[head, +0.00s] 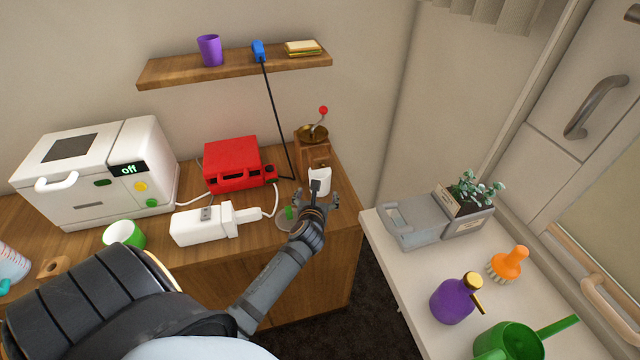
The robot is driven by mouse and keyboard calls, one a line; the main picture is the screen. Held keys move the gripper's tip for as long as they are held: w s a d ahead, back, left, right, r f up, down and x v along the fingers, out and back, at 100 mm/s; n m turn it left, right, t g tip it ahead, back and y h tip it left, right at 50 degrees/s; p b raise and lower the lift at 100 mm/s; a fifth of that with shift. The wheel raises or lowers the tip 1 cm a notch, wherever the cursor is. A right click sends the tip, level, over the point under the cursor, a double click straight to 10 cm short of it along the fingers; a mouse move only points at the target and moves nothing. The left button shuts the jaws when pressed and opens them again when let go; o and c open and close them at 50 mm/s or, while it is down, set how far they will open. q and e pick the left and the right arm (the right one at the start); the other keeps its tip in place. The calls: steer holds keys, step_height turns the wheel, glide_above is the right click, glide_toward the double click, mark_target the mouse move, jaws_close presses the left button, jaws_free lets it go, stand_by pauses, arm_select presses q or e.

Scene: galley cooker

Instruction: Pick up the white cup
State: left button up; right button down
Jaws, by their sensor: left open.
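A white cup (320,176) stands near the right end of the wooden counter, in front of the coffee grinder. My left gripper (316,197) comes in from below, with its fingers spread to the left and right at the cup's near side. The gripper is open and hides the lower part of the cup. I cannot tell whether a finger touches the cup. My right gripper is not in view.
The wooden grinder (314,152) stands close behind the cup. A small dish (284,222) with a green piece lies left of the gripper. A red device (233,164), white power block (198,225) and green-and-white cup (124,234) are further left. A shelf (160,72) hangs above.

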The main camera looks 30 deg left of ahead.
arm_select(q)
steer(key=shift+x, duration=1.05)
steer(key=x, duration=0.5)
steer(key=shift+w+r, duration=0.1)
steer(key=shift+w, duration=0.05)
steer(key=shift+r, duration=0.1)
steer(key=shift+c, duration=0.6)
steer(key=c, duration=1.2)
